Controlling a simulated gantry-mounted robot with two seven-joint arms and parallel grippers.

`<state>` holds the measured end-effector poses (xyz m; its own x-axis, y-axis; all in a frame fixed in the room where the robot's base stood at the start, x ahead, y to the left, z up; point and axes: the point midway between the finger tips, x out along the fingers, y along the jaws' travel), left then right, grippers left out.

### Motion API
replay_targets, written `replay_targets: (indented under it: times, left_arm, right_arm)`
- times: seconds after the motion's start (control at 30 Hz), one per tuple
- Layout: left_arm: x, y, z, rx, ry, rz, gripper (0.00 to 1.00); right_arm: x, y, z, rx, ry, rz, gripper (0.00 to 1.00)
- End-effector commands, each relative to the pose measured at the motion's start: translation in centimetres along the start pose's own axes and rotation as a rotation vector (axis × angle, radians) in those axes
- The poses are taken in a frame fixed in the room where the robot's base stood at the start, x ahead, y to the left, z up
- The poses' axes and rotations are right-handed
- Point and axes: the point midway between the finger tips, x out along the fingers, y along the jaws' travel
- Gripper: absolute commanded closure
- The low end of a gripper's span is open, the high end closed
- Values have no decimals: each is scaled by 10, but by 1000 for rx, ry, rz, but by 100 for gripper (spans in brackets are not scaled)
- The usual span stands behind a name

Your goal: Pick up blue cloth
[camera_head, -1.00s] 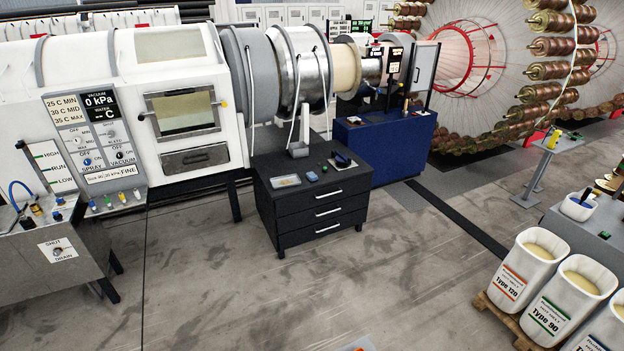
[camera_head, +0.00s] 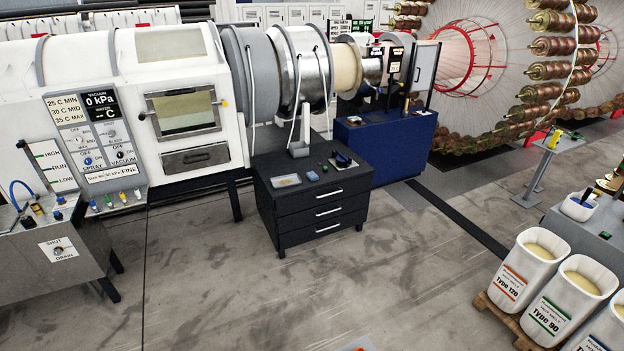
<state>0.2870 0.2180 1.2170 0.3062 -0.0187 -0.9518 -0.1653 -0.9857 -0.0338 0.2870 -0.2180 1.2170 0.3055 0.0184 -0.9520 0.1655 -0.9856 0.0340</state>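A small dark blue item (camera_head: 343,160) lies on the right part of the top of the black drawer cabinet (camera_head: 318,212), in the middle of the view. It may be the blue cloth, but it is too small to tell. A small blue-green item (camera_head: 312,176) and a flat pale tray-like item (camera_head: 286,181) lie to its left on the same top. Another small dark blue thing shows in a white container (camera_head: 578,209) at the right. Neither of my grippers is in view.
A white machine (camera_head: 190,95) with a control panel stands behind the cabinet at left. A blue cabinet (camera_head: 385,150) stands behind it at right. White bins (camera_head: 523,268) stand on a wooden pallet at lower right.

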Motion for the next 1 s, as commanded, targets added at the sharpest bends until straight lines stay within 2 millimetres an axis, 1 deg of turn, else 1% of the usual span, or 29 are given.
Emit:
replay_targets:
  times: [0.13, 0.17, 0.5, 0.53, 1.0]
  left_arm:
    - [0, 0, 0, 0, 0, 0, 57]
    - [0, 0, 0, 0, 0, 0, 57]
    - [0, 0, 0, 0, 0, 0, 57]
    - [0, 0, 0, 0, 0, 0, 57]
    - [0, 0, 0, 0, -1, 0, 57]
  right_arm:
    - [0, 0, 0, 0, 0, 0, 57]
    - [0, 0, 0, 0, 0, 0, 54]
    - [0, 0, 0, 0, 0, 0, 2]
    - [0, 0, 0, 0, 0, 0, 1]
    - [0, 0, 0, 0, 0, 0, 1]
